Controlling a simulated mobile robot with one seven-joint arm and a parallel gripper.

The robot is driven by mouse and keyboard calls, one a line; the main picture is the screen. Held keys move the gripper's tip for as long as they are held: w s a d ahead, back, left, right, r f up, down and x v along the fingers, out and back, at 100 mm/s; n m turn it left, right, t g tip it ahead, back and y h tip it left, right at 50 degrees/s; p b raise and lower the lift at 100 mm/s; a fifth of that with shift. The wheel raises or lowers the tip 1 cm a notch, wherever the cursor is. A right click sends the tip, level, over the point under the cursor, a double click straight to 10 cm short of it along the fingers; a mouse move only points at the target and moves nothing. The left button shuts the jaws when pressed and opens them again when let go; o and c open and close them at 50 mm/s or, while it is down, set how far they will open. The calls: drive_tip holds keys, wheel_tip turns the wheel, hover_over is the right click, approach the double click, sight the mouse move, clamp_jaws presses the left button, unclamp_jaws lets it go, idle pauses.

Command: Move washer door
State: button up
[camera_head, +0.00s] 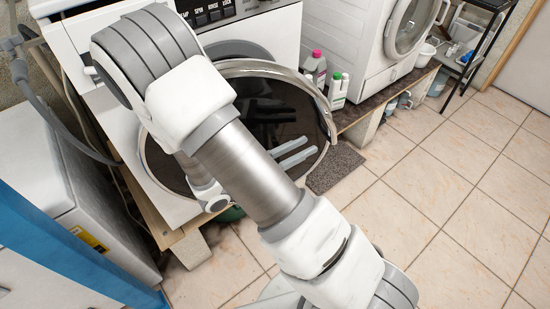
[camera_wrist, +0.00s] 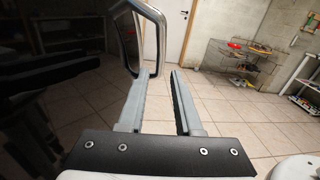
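The washer door (camera_head: 318,100) is round, with dark glass and a chrome rim. It stands out from the front of the white washer (camera_head: 262,22), ajar, reaching past the washer's right side in the head view. My gripper (camera_head: 308,146) is in front of the glass, its fingers pointing right; my arm hides its body and part of the door. In the wrist view my gripper (camera_wrist: 161,74) is open, with nothing between the fingers. The dark glass of the washer door (camera_wrist: 60,100) fills the left side there, and its chrome rim curves just ahead of the fingertips. I cannot tell whether they touch.
A second white machine (camera_head: 345,45) stands to the right, with bottles (camera_head: 337,90) beside it on the plinth (camera_head: 372,103). A grey mat (camera_head: 335,166) lies on the tiles. A white cabinet (camera_head: 60,200) is close on the left. The tiled floor to the right is clear.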

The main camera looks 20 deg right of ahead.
drive_tip(key=v, duration=0.8)
drive_tip(key=shift+d+r, duration=0.1)
drive_tip(key=shift+d, duration=0.05)
drive_tip(key=s+d+r+m+g+y+p, duration=0.45)
drive_tip(key=s+r+m+g+y, duration=0.35)
drive_tip(key=r+m, duration=0.35)
wheel_tip(320, 180, up, 14)
drive_tip(key=s+a+m+t+y+p, duration=0.2)
drive_tip(key=m+t+y+p, duration=0.1)
drive_tip(key=m+t+y, duration=0.5)
drive_tip(key=m+y, duration=0.1)
drive_tip(key=m, duration=0.1)
drive_tip(key=shift+s+m, duration=0.25)
drive_tip(key=shift+m, duration=0.1)
drive_tip(key=shift+f, duration=0.1)
idle(0.7)
